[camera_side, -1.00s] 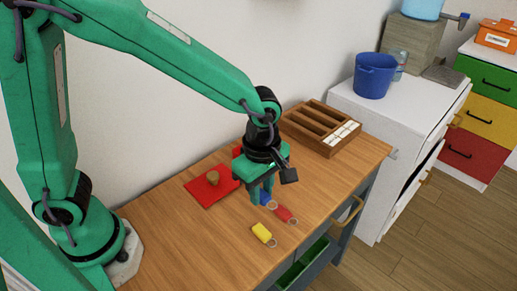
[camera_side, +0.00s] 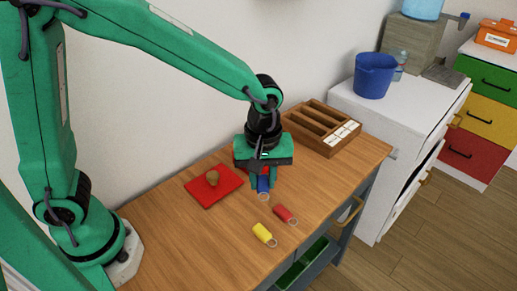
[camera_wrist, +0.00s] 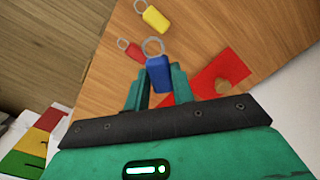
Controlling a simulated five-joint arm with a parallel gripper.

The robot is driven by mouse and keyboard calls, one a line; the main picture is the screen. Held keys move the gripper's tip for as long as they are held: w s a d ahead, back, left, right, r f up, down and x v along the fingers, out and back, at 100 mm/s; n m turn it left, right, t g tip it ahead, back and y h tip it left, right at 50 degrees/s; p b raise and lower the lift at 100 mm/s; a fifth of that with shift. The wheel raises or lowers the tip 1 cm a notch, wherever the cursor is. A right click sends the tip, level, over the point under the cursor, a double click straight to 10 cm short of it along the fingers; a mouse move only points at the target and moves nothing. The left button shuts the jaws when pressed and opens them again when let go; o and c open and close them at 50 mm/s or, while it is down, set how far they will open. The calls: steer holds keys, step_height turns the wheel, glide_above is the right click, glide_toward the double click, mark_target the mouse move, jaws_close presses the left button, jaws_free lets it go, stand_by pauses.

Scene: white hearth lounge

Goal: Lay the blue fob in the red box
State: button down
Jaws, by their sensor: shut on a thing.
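My gripper (camera_side: 263,184) is shut on the blue fob (camera_side: 263,185), with its fingers on either side of the fob's body. In the wrist view the blue fob (camera_wrist: 159,75) sits between the fingertips (camera_wrist: 157,88), its metal ring pointing away from the gripper. A flat red panel with a round wooden knob (camera_side: 213,180) lies on the table left of my gripper; it looks like a lid. More red shows beside a finger in the wrist view (camera_wrist: 186,96), possibly the red box, mostly hidden by my gripper. The exact height of the fob above the table is unclear.
A red fob (camera_side: 284,213) and a yellow fob (camera_side: 262,232) lie on the wooden table in front of my gripper. A wooden tray with compartments (camera_side: 301,130) stands at the back right. The table's front left is clear.

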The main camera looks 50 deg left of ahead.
steer(key=m, duration=0.2)
steer(key=w+a+m, duration=0.1)
steer(key=m, duration=0.1)
steer(key=r+m, duration=0.1)
steer(key=m, duration=0.2)
steer(key=shift+w+a, duration=0.2)
steer(key=shift+w, duration=0.05)
steer(key=w+a+r+m, duration=0.1)
steer(key=w+a+m, duration=0.1)
steer(key=m, duration=0.8)
steer(key=w+a+r+m, duration=0.1)
steer(key=a+m, duration=0.1)
steer(key=m, duration=0.9)
steer(key=shift+w+a+r, duration=0.35)
steer(key=shift+w+r, duration=0.05)
steer(key=w+a+f, duration=0.6)
steer(key=a+f, duration=0.1)
steer(key=a, duration=0.3)
steer(key=shift+f, duration=0.1)
